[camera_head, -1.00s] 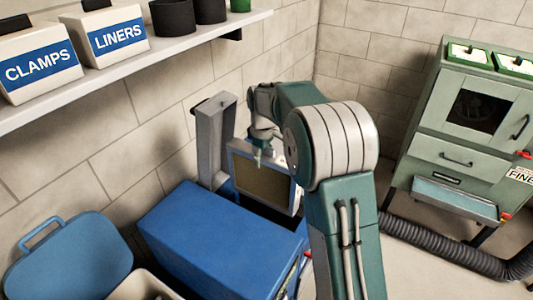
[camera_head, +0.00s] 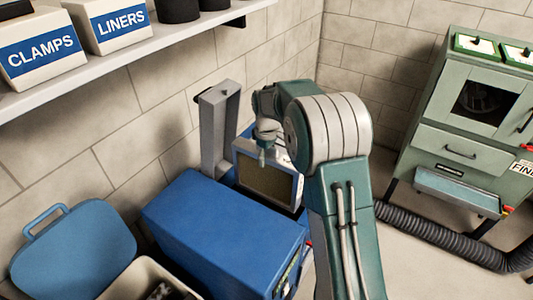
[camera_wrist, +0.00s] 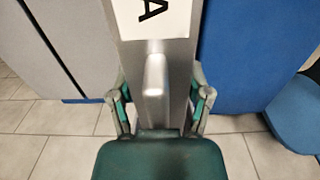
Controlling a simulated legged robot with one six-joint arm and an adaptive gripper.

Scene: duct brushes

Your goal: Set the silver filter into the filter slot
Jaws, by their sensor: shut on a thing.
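The silver filter (camera_head: 268,178), a framed panel with a tan mesh face, stands roughly upright under my gripper (camera_head: 263,153) in the head view. In the wrist view the silver filter (camera_wrist: 155,30) shows edge-on, with a white label reading "A" and a rounded grip. My gripper (camera_wrist: 160,98) is shut on it, one finger on each side. The filter is just behind the blue unit (camera_head: 225,230), near a grey upright frame (camera_head: 218,130). The filter slot cannot be made out clearly, and I cannot tell whether the filter's lower edge is inside anything.
A shelf (camera_head: 150,52) with CLAMPS (camera_head: 42,48) and LINERS (camera_head: 110,22) boxes runs along the left wall. A blue lid (camera_head: 72,250) leans at lower left. A green cabinet (camera_head: 470,130) with a dark hose (camera_head: 440,235) stands right. Bare floor shows between.

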